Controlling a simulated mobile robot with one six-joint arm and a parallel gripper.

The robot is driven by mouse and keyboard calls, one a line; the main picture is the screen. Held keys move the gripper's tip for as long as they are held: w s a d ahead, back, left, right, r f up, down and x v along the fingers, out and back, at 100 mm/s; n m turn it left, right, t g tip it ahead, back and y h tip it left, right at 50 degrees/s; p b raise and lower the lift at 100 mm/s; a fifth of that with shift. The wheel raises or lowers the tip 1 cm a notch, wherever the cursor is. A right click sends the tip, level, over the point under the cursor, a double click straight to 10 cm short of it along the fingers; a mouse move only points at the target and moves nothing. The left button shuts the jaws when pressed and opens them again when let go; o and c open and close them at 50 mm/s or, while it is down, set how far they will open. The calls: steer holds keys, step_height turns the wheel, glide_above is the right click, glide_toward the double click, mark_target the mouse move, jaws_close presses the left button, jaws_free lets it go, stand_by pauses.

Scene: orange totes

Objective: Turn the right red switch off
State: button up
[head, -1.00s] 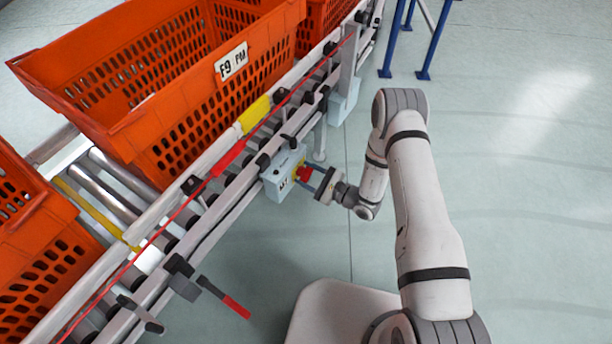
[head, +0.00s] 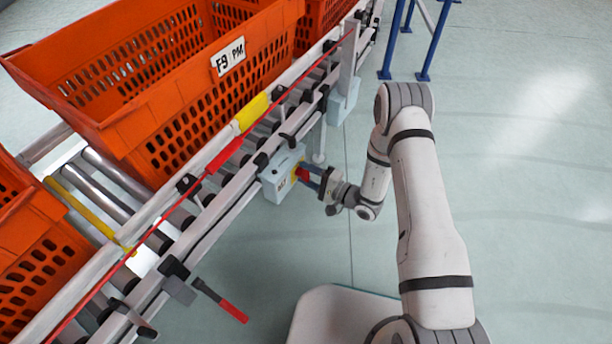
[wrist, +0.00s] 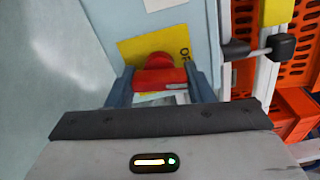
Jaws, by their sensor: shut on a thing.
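The red switch (wrist: 158,78) sits on a yellow plate (wrist: 130,50) on a light blue-grey box. In the head view the box (head: 281,178) is fixed to the side of the conveyor, with the red switch (head: 303,174) facing right. My gripper (head: 312,178) reaches it from the right. In the wrist view my gripper (wrist: 160,88) has one finger on each side of the red handle and is shut on it. The lettering on the plate is partly hidden, so I cannot read the switch position.
Orange totes (head: 150,85) stand on the roller conveyor (head: 205,220). A red-handled lever (head: 232,311) sticks out at the lower left. Another blue-grey box (head: 343,104) is farther along the rail. Blue posts (head: 392,45) stand at the back. The floor to the right is clear.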

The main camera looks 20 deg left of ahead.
steer(key=shift+s+f+n+b, duration=0.1)
steer(key=shift+s+n+b, duration=0.15)
steer(key=shift+n, duration=0.75)
steer(key=o, duration=1)
steer(key=shift+w, duration=0.15)
steer(key=shift+c, duration=0.2)
steer(key=p+v, duration=0.2)
steer(key=v, duration=0.6)
